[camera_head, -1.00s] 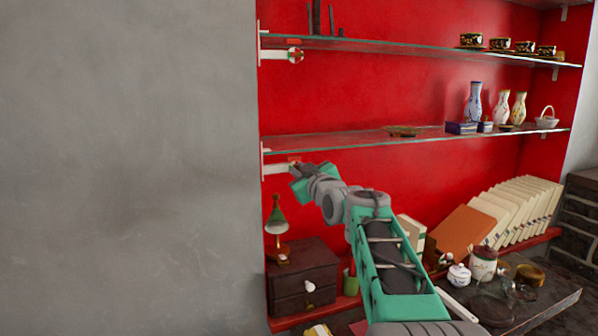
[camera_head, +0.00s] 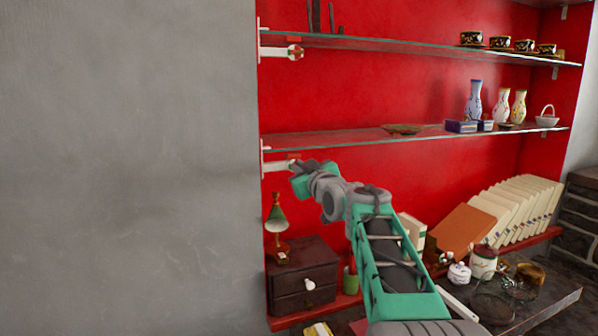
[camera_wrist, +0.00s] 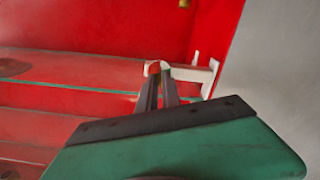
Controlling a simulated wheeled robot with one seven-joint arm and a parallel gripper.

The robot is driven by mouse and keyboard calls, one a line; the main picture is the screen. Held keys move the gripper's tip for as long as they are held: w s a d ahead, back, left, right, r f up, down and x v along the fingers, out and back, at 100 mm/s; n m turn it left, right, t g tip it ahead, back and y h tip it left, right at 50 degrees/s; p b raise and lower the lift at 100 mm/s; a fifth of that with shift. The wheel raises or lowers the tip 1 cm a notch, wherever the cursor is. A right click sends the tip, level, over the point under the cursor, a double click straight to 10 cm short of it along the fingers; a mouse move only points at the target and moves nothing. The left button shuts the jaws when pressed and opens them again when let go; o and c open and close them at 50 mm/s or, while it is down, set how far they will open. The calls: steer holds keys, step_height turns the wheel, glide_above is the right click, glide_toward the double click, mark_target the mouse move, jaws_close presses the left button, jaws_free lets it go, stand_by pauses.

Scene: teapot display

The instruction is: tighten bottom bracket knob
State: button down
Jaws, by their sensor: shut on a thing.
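The bottom bracket (camera_head: 276,168) is a white arm on the left wall edge, under the lower glass shelf (camera_head: 400,137). It also shows in the wrist view (camera_wrist: 192,73), running left from its wall plate. The bottom bracket knob (camera_wrist: 154,67), red and white, sits at its free end. My gripper (camera_wrist: 158,78) is shut on the knob, with both dark fingers reaching up to it. In the head view my gripper (camera_head: 294,165) is at the bracket's end and hides most of the knob.
A top bracket (camera_head: 275,52) with a similar knob (camera_head: 295,52) holds the upper shelf. Vases (camera_head: 474,100) and cups stand far right. Bare grey wall lies left.

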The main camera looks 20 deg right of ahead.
steer(key=m+b, duration=0.1)
steer(key=m, duration=0.6)
steer(key=m+b, duration=0.1)
steer(key=m, duration=0.6)
steer(key=m+b, duration=0.1)
steer(key=m, duration=0.5)
steer(key=shift+d+f+m, duration=0.15)
steer(key=shift+d+m, duration=0.2)
steer(key=shift+m, duration=0.05)
steer(key=c, duration=1.5)
jaws_free()
steer(key=shift+f, duration=0.1)
steer(key=shift+c, duration=0.2)
steer(key=s+b, duration=0.2)
steer(key=s, duration=0.5)
steer(key=shift+s, duration=0.4)
